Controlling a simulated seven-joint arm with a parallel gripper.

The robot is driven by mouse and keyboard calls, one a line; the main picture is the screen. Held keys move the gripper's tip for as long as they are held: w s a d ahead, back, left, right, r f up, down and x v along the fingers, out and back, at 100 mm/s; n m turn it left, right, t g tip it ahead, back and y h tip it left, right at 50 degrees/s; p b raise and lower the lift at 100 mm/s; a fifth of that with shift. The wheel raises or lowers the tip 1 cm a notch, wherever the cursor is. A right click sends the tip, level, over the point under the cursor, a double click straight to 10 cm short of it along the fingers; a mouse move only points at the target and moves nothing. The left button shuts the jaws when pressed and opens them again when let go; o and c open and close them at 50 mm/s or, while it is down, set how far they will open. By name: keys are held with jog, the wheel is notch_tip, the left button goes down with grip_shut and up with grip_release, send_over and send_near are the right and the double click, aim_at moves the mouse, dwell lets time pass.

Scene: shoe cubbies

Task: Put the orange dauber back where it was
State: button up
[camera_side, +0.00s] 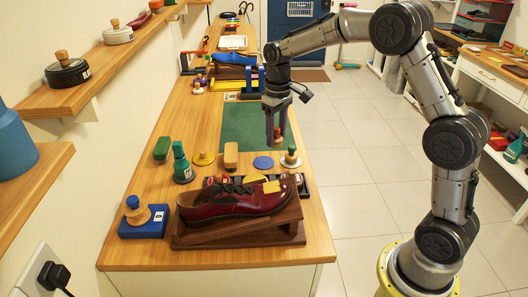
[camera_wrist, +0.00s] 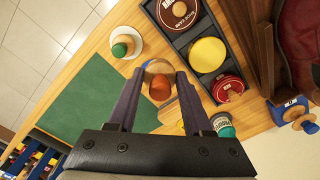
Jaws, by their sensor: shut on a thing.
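The orange dauber (camera_wrist: 159,88) has an orange knob and a pale round part beyond it. My gripper (camera_wrist: 160,76) is shut on it, with one finger on each side. In the side view my gripper (camera_side: 276,140) points down over the near right part of the green mat (camera_side: 240,122), and the dauber (camera_side: 278,133) shows small between the fingers. It looks held above the table; its exact height is hard to tell.
A dark red shoe (camera_side: 235,202) rests on a wooden stand (camera_side: 240,236). Behind it is a dark tray of round tins (camera_wrist: 176,42). A blue-knobbed dauber sits on a blue block (camera_side: 143,226).

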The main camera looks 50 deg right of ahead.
jog(key=w+f, duration=0.1)
jog(key=f, duration=0.1)
jog(key=w+f, duration=0.4)
jog(key=shift+w+d+f, duration=0.1)
jog(key=shift+d+f, duration=0.1)
jog(key=shift+d, duration=0.2)
jog(key=shift+f, duration=1.3)
jog(key=shift+f, duration=0.15)
jog(key=o, duration=1.2)
notch_tip(320, 180, up, 12)
jog(key=shift+r, duration=0.25)
